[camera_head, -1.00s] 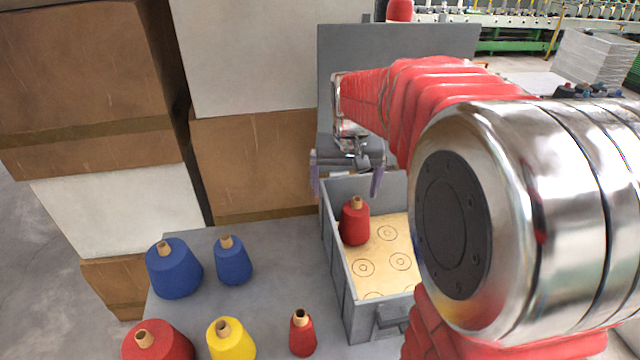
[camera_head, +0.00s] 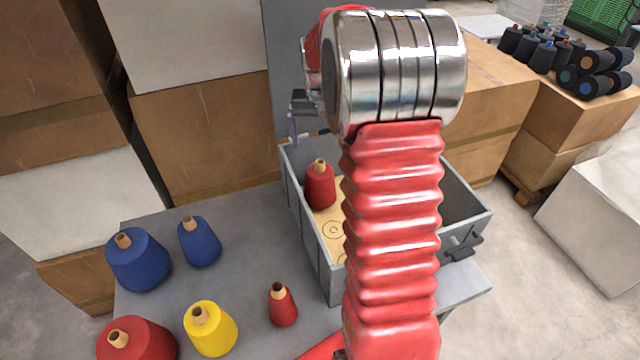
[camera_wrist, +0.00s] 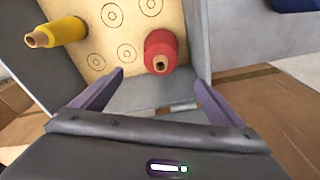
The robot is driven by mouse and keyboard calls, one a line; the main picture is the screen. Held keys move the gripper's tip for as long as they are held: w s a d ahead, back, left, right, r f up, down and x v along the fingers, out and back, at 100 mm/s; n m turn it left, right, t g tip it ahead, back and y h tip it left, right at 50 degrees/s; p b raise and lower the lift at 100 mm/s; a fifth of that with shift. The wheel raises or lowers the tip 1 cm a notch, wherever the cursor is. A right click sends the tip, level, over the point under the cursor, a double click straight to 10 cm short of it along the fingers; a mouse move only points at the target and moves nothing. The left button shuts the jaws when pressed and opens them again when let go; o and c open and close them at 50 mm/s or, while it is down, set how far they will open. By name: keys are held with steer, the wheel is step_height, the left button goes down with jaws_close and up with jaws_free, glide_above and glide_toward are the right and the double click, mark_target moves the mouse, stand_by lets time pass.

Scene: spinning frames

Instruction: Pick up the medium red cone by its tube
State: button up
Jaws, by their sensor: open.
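The middle-sized red cone (camera_head: 320,188), with a tan tube on top, stands upright in the grey crate (camera_head: 316,247), at its left side. In the wrist view the red cone (camera_wrist: 161,46) has its tube end facing the camera. My gripper (camera_wrist: 159,77) is open, with its two purple fingers on either side of the line to the cone and nothing held between them. In the head view my gripper (camera_head: 308,128) is behind the crate's far left corner, partly hidden by my arm. A yellow cone (camera_wrist: 62,31) lies left of the red one in the wrist view.
On the table (camera_head: 250,262) stand two blue cones (camera_head: 138,262), a large red cone (camera_head: 138,346), a yellow cone (camera_head: 211,330) and a small red cone (camera_head: 283,308). Stacked cardboard boxes (camera_head: 205,135) stand behind. My arm hides much of the crate's inside.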

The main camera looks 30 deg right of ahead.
mark_target(320, 161)
steer(key=shift+w+d+f, duration=0.1)
steer(key=shift+w+f, duration=0.05)
steer(key=shift+f, duration=1.25)
steer(key=shift+w+d+f, duration=0.1)
steer(key=shift+f, duration=1.35)
steer(key=shift+w+d+f, duration=0.1)
steer(key=shift+w+f, duration=0.05)
steer(key=shift+f, duration=1.25)
steer(key=shift+w+d+f, duration=0.1)
steer(key=shift+f, duration=1.2)
steer(key=shift+w+f, duration=0.1)
steer(key=shift+f, duration=1.2)
steer(key=shift+c, duration=0.4)
steer(key=c, duration=1.5)
steer(key=shift+c, duration=0.3)
steer(key=shift+r, duration=0.15)
